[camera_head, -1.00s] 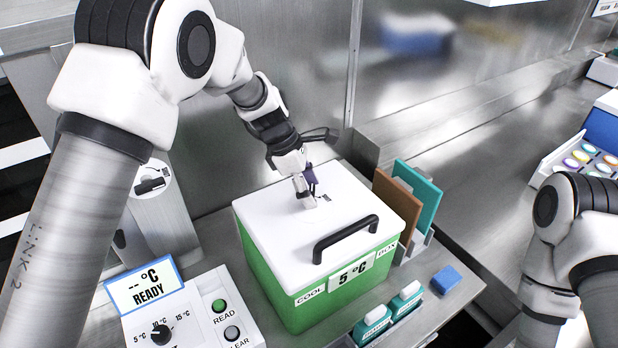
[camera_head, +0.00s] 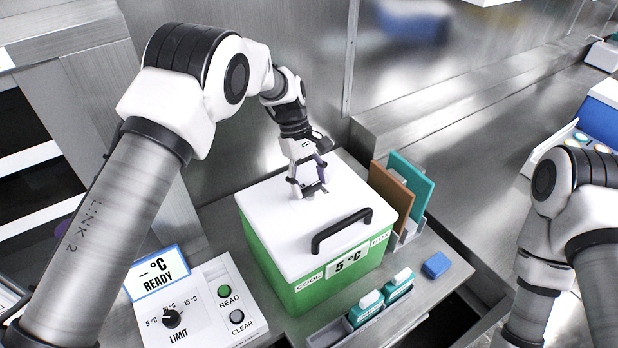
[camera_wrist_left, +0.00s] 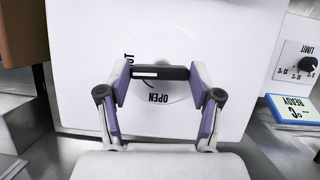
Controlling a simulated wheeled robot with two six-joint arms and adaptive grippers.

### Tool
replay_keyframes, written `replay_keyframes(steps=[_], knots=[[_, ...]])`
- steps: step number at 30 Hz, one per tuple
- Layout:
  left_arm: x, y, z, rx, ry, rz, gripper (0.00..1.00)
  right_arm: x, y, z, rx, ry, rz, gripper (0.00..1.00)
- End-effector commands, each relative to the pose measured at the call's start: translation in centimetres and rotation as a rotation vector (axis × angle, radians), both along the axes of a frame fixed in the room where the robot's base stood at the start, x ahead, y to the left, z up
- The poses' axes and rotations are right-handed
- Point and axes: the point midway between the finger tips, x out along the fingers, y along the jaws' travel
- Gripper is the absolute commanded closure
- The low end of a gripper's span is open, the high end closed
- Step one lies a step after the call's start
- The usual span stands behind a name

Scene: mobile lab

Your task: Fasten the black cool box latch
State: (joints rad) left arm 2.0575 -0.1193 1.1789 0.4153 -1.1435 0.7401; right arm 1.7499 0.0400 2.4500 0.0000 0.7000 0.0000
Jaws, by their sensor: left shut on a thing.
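The green cool box (camera_head: 312,285) with a white lid (camera_head: 285,240) stands on the steel bench, its lid down and its black handle (camera_head: 342,230) toward the front. My left gripper (camera_head: 310,192) is over the back part of the lid, pointing down. In the left wrist view my left gripper (camera_wrist_left: 160,78) is shut on the black latch (camera_wrist_left: 160,73), a bar on a round white dial marked "OPEN"; a second word is partly hidden by a finger. The bar lies across between the two fingertips. Only part of my right arm (camera_head: 560,240) shows at the right; its gripper is out of view.
A control panel (camera_head: 200,318) with a "READY" display (camera_head: 158,272) stands left of the box. Brown and teal plates (camera_head: 408,185) stand in a rack to its right. Teal-labelled bottles (camera_head: 398,286) and a blue block (camera_head: 436,265) are in front at the right.

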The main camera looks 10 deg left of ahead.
Motion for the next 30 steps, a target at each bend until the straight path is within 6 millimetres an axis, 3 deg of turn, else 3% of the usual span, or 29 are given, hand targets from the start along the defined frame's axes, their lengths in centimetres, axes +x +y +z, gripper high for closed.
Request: replay_keyframes(steps=[21,22,24,30], knots=[[-0.14,-0.07,-0.25,0.001,0.004,-0.095,0.7,0.0,0.0,0.23,0.0,0.0,0.0,0.6],[-0.14,-0.07,-0.24,0.001,0.004,-0.095,0.32,0.0,0.0,0.23,0.0,0.0,0.0,0.6],[-0.13,-0.07,-0.23,0.001,0.004,-0.095,0.1,0.0,0.0,0.23,0.0,0.0,0.0,0.6],[-0.06,-0.07,-0.11,0.001,0.003,-0.093,0.1,0.01,0.0,0.25,0.0,0.0,0.0,0.6]])
